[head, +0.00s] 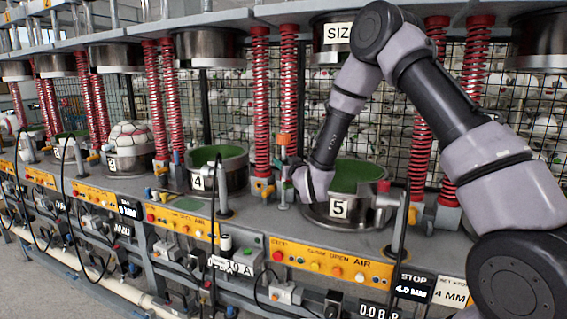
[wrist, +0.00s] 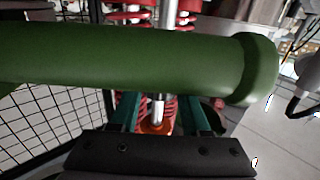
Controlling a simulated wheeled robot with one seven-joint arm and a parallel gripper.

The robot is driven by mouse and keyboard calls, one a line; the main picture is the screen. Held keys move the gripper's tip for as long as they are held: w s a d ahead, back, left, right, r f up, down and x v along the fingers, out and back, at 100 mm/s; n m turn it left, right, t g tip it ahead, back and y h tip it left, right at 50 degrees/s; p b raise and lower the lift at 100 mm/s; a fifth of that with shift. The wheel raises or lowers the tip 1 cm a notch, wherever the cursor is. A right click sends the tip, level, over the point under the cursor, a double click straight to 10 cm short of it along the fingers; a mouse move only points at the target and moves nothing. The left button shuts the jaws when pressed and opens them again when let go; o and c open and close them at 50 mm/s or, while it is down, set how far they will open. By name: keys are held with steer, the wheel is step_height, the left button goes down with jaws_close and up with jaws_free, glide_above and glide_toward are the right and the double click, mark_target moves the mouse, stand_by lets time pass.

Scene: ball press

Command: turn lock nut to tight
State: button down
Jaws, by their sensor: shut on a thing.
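My gripper (head: 287,178) is at the left side of the station marked 5 in the head view, reaching in beside a thin upright post. In the wrist view, its teal fingers (wrist: 165,112) stand either side of an orange piece with a silver rod, which I take for the lock nut (wrist: 155,128). The gripper is shut on it. The exact contact is partly hidden by a thick green bar (wrist: 130,62) crossing close to the camera. The nut's thread and how tight it is cannot be made out.
The station 5 mould (head: 340,209) with a green top is right beside my wrist. Red springs (head: 260,100) stand behind the gripper. A station marked 4 (head: 224,175) is to the left. An orange button panel (head: 331,263) runs along the front. Wire mesh holds balls at the back.

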steer(key=shift+m+t+h, duration=0.4)
steer(key=shift+m+h, duration=0.2)
steer(key=shift+h, duration=0.3)
steer(key=shift+c, duration=1.9)
jaws_free()
steer(key=v, duration=1)
steer(key=shift+s, duration=0.4)
steer(key=shift+d+r, duration=0.1)
